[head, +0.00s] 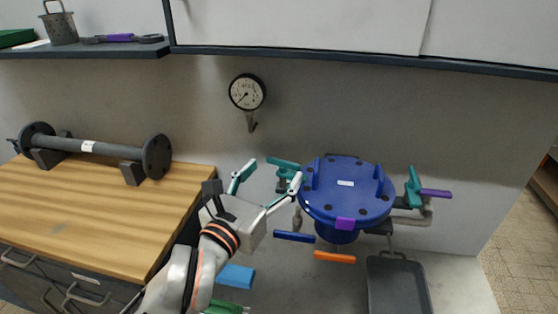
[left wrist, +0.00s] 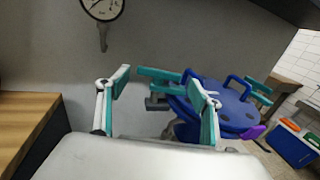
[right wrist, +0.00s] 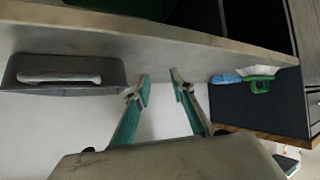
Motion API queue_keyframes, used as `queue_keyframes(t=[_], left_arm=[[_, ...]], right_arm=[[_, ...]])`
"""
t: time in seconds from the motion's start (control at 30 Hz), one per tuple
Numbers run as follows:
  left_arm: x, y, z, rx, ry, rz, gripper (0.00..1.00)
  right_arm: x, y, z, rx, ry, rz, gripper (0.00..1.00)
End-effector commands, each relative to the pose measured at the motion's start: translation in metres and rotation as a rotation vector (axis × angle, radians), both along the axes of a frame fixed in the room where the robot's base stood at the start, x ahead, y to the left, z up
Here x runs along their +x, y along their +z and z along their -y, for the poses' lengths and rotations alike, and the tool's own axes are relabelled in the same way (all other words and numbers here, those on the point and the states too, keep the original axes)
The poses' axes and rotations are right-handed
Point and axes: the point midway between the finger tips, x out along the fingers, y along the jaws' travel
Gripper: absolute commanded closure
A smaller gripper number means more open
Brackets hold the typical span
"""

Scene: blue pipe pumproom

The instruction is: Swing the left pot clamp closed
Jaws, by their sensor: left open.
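The blue pot (head: 346,196) with its flanged lid stands against the wall in the head view. The left pot clamp (head: 284,163) is a teal arm at the pot's left rear, beside the lid. My left gripper (head: 267,184) is open next to this clamp. In the left wrist view the clamp's teal bar (left wrist: 158,76) shows beyond and between the spread fingers (left wrist: 161,88); contact cannot be told. The right clamp (head: 413,187), teal with a purple handle, stands at the pot's right. My right gripper (right wrist: 162,88) is open and empty in the right wrist view.
A wooden worktop (head: 85,205) with a flanged dark pipe (head: 92,147) lies left. A gauge (head: 247,92) hangs above my left gripper. Blue (head: 294,237) and orange (head: 334,257) bars sit below the pot. A dark tray (head: 397,285) is at lower right. A shelf edge runs overhead.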

Motion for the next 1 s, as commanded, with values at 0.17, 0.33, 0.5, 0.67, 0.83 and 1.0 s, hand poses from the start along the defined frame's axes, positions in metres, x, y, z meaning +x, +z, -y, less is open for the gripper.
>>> queue_keyframes(t=[0.17, 0.33, 0.5, 0.67, 0.83, 1.0], left_arm=[[0.027, 0.001, 0.013, 0.0, 0.0, 0.002, 0.35], [0.045, 0.001, 0.021, 0.001, 0.0, 0.003, 0.35], [0.052, 0.001, 0.025, 0.001, -0.001, 0.003, 0.35], [0.053, 0.001, 0.026, 0.001, -0.001, 0.003, 0.35], [0.053, 0.001, 0.026, 0.002, -0.001, 0.003, 0.58], [0.053, 0.001, 0.026, 0.002, 0.0, 0.003, 0.64]], right_arm=[[-0.002, -0.001, 0.001, -0.003, 0.0, -0.005, 0.76], [-0.003, -0.003, 0.001, -0.004, -0.001, -0.009, 0.76], [-0.003, -0.003, 0.002, -0.004, -0.001, -0.009, 0.76], [-0.003, -0.003, 0.002, -0.004, -0.001, -0.009, 0.76], [-0.002, -0.002, 0.001, -0.003, 0.0, -0.007, 0.76], [-0.001, 0.0, 0.001, -0.003, -0.001, -0.003, 0.76]])
